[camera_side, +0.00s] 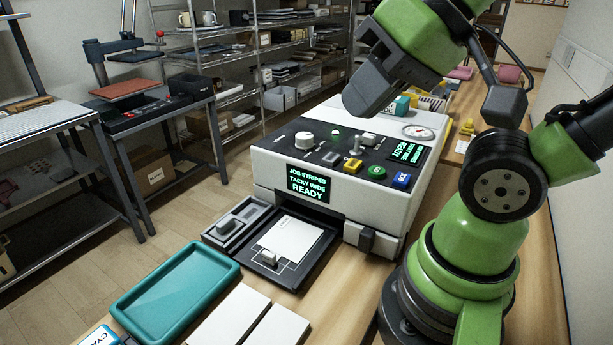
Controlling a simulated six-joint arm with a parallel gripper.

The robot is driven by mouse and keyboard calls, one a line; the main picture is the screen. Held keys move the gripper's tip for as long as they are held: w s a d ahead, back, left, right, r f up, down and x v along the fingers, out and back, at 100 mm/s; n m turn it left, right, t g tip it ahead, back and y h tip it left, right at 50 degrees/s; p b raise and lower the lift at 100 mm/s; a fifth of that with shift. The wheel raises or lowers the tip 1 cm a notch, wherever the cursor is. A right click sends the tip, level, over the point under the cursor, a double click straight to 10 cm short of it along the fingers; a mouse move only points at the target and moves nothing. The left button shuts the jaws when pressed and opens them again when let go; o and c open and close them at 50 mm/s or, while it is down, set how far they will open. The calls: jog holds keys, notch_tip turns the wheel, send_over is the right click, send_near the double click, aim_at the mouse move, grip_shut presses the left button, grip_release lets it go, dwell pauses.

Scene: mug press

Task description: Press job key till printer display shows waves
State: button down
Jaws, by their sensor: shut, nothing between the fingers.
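The white printer (330,205) stands on the wooden bench. Its front display (311,184) reads "JOB STRIPES, TACKY WIDE, READY" in green letters. A second display (408,151) on the dark top panel also shows "READY". A blue key (401,180) sits at the panel's front right corner; its white lettering looks like "JOB" but is too small to be sure. A green round button (377,172) and a yellow key (352,165) are to its left. My gripper (362,103) is shut and empty, above the rear of the panel, apart from the keys.
A white knob (304,140) and a round gauge (418,132) are on the printer's top. A sheet lies on the dark platen (277,265) in front. A teal tray (176,290) and white cards (229,318) are at the front left. Shelves stand behind.

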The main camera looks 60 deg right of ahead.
dwell(0.3)
jog(key=m+g+y, duration=0.7)
jog(key=m+g, duration=0.1)
jog(key=m, duration=1.4)
send_over(399, 176)
notch_tip(399, 176, down, 5)
jog(key=shift+d+r, duration=0.1)
jog(key=shift+r, duration=0.1)
jog(key=shift+f, duration=4.4)
jog(key=shift+f, duration=0.15)
jog(key=shift+f, duration=0.3)
